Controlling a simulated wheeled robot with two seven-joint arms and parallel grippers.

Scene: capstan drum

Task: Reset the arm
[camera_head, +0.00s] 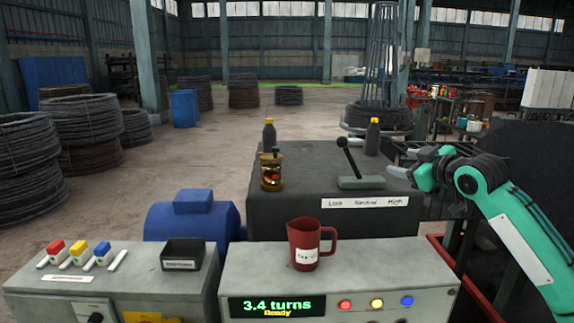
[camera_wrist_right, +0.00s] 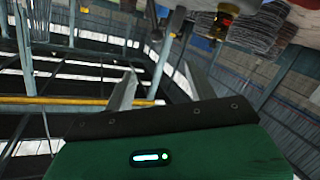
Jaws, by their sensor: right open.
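My right arm (camera_head: 520,225) comes in from the right in the head view. Its gripper (camera_head: 412,172) is beside the right end of the dark machine housing, to the right of the gear lever (camera_head: 348,160), and apart from it. In the right wrist view the two fingers of this gripper (camera_wrist_right: 157,88) are spread with nothing between them. The lever has a black knob and leans to the left on its grey-green base, above a label reading Low, Neutral, High. My left gripper does not show.
A red mug (camera_head: 303,245) stands on the control box, whose display (camera_head: 277,306) reads "3.4 turns Ready". A brass-and-glass oiler (camera_head: 271,172) and two dark bottles (camera_head: 269,135) (camera_head: 373,137) stand on the housing. A black tray (camera_head: 183,254) and coloured switches (camera_head: 79,253) are at left.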

